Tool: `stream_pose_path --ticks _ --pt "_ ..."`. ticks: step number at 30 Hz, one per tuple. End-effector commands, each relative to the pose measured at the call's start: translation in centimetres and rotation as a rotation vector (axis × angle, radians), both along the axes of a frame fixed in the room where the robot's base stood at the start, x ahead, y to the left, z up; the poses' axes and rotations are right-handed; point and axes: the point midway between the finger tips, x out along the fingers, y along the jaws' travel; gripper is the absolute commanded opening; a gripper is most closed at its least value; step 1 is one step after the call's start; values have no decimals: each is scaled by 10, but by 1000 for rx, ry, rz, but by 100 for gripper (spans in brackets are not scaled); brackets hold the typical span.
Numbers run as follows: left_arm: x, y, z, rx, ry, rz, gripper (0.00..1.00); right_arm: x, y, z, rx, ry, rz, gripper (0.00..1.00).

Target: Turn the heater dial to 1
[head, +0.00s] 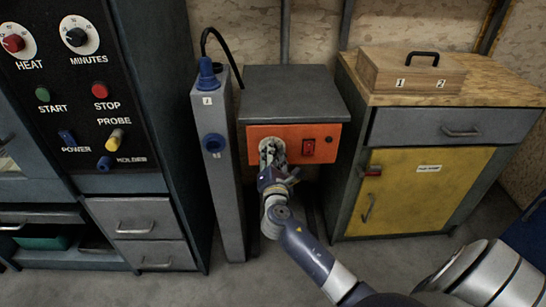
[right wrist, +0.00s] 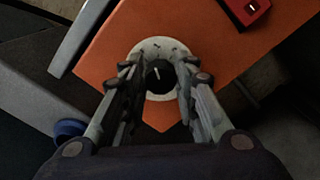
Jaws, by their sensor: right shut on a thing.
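The heater (head: 292,88) is a grey box with an orange front panel (head: 262,132). Its dial (right wrist: 159,78) is a black knob with a white pointer line on a round white scale plate. My right gripper (head: 271,158) reaches the panel's left part and covers most of the dial in the head view. In the right wrist view, the fingers of my right gripper (right wrist: 158,82) stand on both sides of the knob, shut on it. The pointer is roughly upward in that view, leaning slightly left. The scale's numbers are too small to read. My left gripper is not in view.
A red switch (head: 309,150) sits right of the dial. A grey post (head: 226,190) with blue fittings stands close left. A yellow-doored cabinet (head: 425,187) carrying a wooden box (head: 411,76) is right, and a black control panel (head: 82,80) is far left.

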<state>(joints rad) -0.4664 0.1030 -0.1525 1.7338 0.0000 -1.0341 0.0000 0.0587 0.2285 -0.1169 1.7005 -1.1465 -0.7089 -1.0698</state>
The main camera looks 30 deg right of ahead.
Motion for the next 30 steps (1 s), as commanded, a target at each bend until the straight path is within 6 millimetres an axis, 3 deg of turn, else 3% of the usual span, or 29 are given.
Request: stream_pose_path --ticks 10,26,27,29,30 --pt "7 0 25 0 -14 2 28 0 -1 0 128 -81 -1 4" --pt "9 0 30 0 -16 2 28 0 -1 1 150 -94 -1 4" --pt "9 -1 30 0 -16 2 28 0 -1 1 150 -94 -1 32" --pt "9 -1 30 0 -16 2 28 0 -1 1 150 -94 -1 45" --pt "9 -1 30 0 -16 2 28 0 -1 1 150 -94 -1 48"
